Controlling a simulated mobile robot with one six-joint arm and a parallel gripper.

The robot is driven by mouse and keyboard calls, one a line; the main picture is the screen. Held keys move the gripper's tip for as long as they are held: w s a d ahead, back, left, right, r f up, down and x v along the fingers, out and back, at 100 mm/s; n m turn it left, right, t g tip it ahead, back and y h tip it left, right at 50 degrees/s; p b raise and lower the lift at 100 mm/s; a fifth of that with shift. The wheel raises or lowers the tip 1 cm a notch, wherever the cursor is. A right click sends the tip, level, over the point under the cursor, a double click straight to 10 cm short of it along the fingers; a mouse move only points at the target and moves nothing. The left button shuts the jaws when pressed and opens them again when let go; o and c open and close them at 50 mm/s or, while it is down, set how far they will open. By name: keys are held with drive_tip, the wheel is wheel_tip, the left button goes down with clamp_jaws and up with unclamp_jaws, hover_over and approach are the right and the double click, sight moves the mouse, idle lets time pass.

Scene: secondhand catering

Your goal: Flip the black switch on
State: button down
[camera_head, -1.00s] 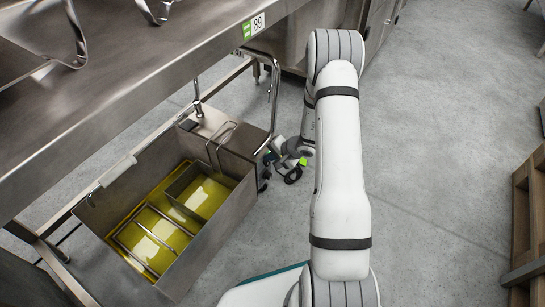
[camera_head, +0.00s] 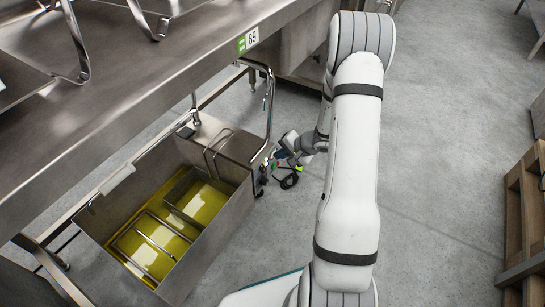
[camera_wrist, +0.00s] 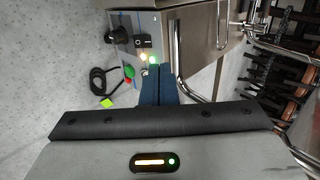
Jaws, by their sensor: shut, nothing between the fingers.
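The black switch (camera_wrist: 143,41) sits on the fryer's light control panel in the wrist view, beside a round black knob (camera_wrist: 117,37). It bears a pale mark; I cannot tell which way it is tipped. A yellowish light and a green light (camera_wrist: 152,60) glow beside it, towards my fingers. My gripper (camera_wrist: 160,69) has blue fingers, shut and empty, with the tips just below the switch in the picture; contact cannot be told. In the head view, my gripper (camera_head: 274,156) is small at the right end of the fryer (camera_head: 208,240), and the switch cannot be made out.
The fryer's basin holds yellow oil (camera_head: 189,206). A steel counter (camera_head: 150,75) stands over it at the left. A black cable (camera_wrist: 98,80) and a bright green tag (camera_wrist: 106,102) lie beside the panel. A wooden pallet (camera_head: 515,215) stands at the right; the floor between is clear.

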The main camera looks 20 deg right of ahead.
drive_tip(key=shift+s+d+r+p, duration=0.15)
drive_tip(key=shift+s+d+r, duration=0.1)
drive_tip(key=shift+r, duration=0.3)
drive_tip(key=shift+s+d+r+p, duration=0.1)
drive_tip(key=shift+s+d+r, duration=0.1)
drive_tip(key=shift+r, duration=0.35)
drive_tip(key=shift+s+d+r+p, duration=0.15)
drive_tip(key=shift+s+r, duration=0.1)
drive_tip(key=shift+r, duration=0.3)
